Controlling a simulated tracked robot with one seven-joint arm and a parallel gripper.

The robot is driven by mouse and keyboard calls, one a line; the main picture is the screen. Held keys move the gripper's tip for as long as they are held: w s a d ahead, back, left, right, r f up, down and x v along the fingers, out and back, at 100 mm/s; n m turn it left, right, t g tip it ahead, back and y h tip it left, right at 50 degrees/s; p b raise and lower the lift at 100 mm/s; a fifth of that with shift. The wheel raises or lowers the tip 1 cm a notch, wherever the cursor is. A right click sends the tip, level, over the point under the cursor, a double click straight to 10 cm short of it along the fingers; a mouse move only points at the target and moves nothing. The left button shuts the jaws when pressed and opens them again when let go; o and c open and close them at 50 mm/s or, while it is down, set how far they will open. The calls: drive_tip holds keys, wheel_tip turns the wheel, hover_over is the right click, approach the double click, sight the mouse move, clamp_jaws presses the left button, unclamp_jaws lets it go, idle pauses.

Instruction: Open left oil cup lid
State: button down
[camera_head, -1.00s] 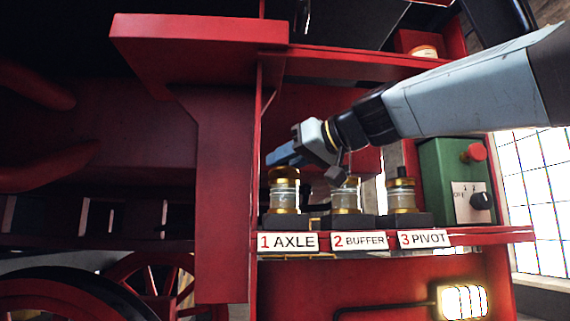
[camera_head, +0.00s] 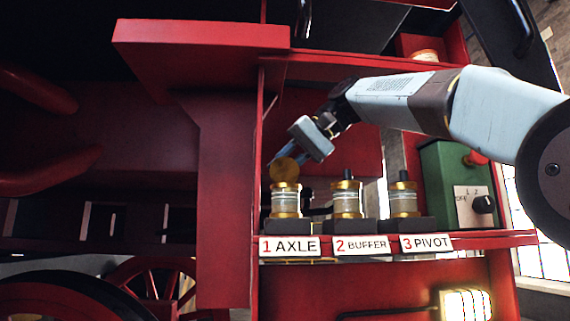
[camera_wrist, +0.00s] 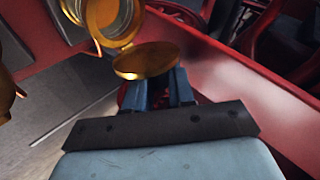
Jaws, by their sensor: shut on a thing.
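The left oil cup (camera_head: 286,202), a glass cup with brass bands, stands on the red shelf above the label "1 AXLE". Its round brass lid (camera_head: 284,169) is tilted up above the rim, so the cup is open. My gripper (camera_head: 278,160) reaches down from the upper right to the lid. In the wrist view the lid (camera_wrist: 147,60) lies across the tips of my blue fingers (camera_wrist: 172,88), which are shut on its edge. The cup's open brass rim (camera_wrist: 112,22) shows just beyond the lid. The exact grip under the lid is hidden.
The middle cup (camera_head: 347,200) and right cup (camera_head: 403,200) stand beside it, both with dark knobs on top. A green switch box (camera_head: 455,175) is at the shelf's right end. A red upright panel (camera_head: 225,190) closes in the left side.

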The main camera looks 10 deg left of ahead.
drive_tip(key=w+m+g, duration=0.1)
drive_tip(key=w+f+m+g+h, duration=0.1)
drive_tip(key=g, duration=0.1)
drive_tip(key=shift+w+a, duration=0.15)
drive_tip(key=shift+a, duration=0.05)
drive_tip(key=shift+f+g, duration=0.1)
drive_tip(key=shift+g, duration=0.3)
drive_tip(key=c, duration=1.1)
unclamp_jaws()
